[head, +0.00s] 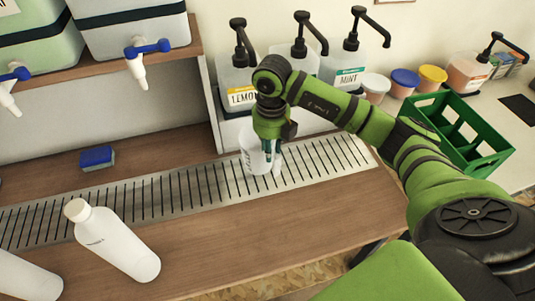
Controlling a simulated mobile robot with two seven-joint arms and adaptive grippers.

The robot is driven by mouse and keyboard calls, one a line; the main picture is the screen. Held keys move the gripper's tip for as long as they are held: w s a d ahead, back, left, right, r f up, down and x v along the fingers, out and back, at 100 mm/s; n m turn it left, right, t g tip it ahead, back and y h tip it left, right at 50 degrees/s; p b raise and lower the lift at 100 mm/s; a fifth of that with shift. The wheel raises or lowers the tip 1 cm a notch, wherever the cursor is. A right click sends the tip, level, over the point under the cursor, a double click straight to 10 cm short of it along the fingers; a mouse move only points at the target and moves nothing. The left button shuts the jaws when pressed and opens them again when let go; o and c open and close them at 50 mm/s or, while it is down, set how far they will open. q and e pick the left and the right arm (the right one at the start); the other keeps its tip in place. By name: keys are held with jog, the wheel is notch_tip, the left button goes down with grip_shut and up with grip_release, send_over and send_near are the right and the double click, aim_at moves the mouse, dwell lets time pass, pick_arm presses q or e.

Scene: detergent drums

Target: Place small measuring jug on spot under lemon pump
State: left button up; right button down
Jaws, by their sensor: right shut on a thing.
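A small white measuring jug (251,160) with dark markings is on or just above the slotted drip grate (190,192); I cannot tell whether it touches. My right gripper (270,158) comes down from above and is shut on the jug at its right side. The gripper hides part of the jug. The lemon pump bottle (236,82), with a yellow label and black pump, stands on the shelf behind the jug. My right arm partly covers its right side. The spot under the lemon pump is not clearly visible. My left gripper is not in view.
A mint pump bottle (344,70) and another pump bottle (298,58) stand right of lemon. A green crate (484,160) is at right. White bottles (112,240) stand front left. A blue sponge (97,158) lies behind the grate. Tapped drums (130,25) stand upper left.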

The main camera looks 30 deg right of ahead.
jog(key=shift+w+f, duration=0.4)
jog(key=shift+w, duration=0.1)
notch_tip(320, 180, down, 3)
jog(key=shift+f+p, duration=0.1)
jog(key=shift+p, duration=0.45)
jog(key=shift+f, duration=0.3)
jog(key=shift+f, duration=0.2)
jog(key=c, duration=1)
grip_release()
jog(key=shift+c, duration=0.2)
